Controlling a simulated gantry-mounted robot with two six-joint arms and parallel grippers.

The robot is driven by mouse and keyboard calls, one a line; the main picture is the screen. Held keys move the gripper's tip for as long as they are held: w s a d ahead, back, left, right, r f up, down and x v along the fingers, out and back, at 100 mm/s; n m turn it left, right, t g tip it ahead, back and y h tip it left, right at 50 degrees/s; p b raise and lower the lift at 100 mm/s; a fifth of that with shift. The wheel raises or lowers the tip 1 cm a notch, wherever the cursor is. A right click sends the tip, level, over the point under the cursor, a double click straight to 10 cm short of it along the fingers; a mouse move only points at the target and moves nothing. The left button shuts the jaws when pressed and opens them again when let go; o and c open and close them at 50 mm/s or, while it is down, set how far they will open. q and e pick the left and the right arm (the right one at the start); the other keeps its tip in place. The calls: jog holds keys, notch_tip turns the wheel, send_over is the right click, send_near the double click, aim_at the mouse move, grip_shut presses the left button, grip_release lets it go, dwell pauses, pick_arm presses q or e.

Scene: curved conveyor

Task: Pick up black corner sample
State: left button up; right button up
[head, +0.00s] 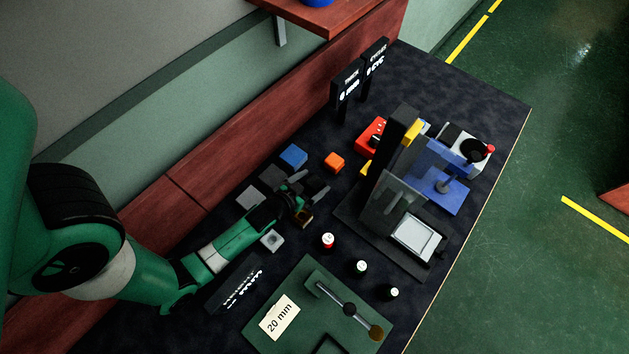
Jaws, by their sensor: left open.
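My left gripper (313,184) reaches in from the left over the dark table, with its two fingers spread apart and nothing seen between them. Just left of it lie a very dark grey block (272,175) and a grey block (249,197). The darker one may be the black corner sample, but I cannot tell for sure. A small brown-gold piece (306,221) shows at the near side of the gripper, partly hidden by it. My right gripper is not in view.
A blue block (293,156) and an orange block (334,161) lie beyond the gripper. A pale block (271,240) and several small vials (327,241) are nearer. A tall grey and blue apparatus (390,190) stands right; a green board (285,290) lies in front.

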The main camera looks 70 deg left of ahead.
aim_at(320, 177)
pick_arm(q)
jog(key=b+x, duration=0.1)
jog(key=x, duration=0.3)
jog(key=shift+w+a, duration=0.1)
jog(key=shift+w, duration=0.1)
jog(key=shift+c, duration=0.3)
jog(key=c, duration=1.3)
